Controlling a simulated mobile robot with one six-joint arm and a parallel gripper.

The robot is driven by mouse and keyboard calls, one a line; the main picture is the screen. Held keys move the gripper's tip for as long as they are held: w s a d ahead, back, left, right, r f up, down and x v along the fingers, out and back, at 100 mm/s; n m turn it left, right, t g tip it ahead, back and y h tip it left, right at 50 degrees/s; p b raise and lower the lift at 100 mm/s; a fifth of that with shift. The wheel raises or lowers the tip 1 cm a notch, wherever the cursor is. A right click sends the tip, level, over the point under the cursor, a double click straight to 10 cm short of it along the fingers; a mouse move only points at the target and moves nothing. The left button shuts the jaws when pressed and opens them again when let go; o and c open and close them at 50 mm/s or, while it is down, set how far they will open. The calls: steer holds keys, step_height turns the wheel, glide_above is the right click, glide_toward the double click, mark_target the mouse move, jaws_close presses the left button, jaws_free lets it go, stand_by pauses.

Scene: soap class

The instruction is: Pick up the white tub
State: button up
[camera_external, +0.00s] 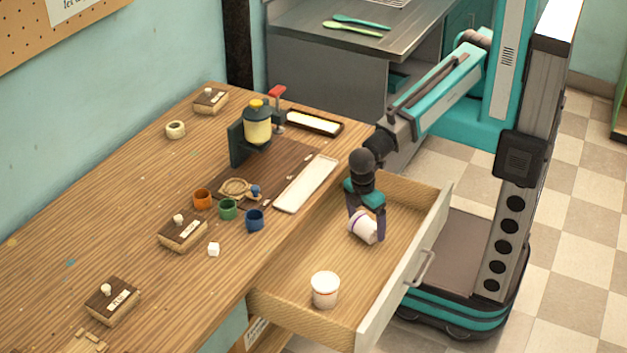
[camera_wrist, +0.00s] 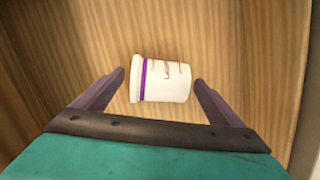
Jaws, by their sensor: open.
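The white tub with a purple band (camera_external: 362,228) lies on its side in the open drawer (camera_external: 285,302). In the wrist view the tub (camera_wrist: 165,80) lies across the picture, its banded rim to the left. My gripper (camera_external: 366,226) is open, with its fingers down in the drawer around the tub. In the wrist view my gripper (camera_wrist: 158,78) has one finger near each end of the tub, and small gaps show on both sides. A second white tub, with a red-orange band (camera_external: 325,290), stands upright nearer the drawer's front left corner.
The drawer's front panel with its handle (camera_external: 422,268) rises on the right, and the wooden worktop (camera_external: 130,235) edges it on the left. Orange, green and blue cups (camera_external: 228,209), a white tray (camera_external: 306,184) and a yellow-topped dispenser (camera_external: 257,122) stand on the worktop.

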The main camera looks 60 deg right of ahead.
mark_target(367, 220)
steer(key=shift+f, duration=0.35)
stand_by(0.3)
steer(key=c, duration=1.3)
steer(key=shift+r, duration=0.15)
steer(key=shift+r+b, duration=1)
steer(key=shift+r, duration=3.85)
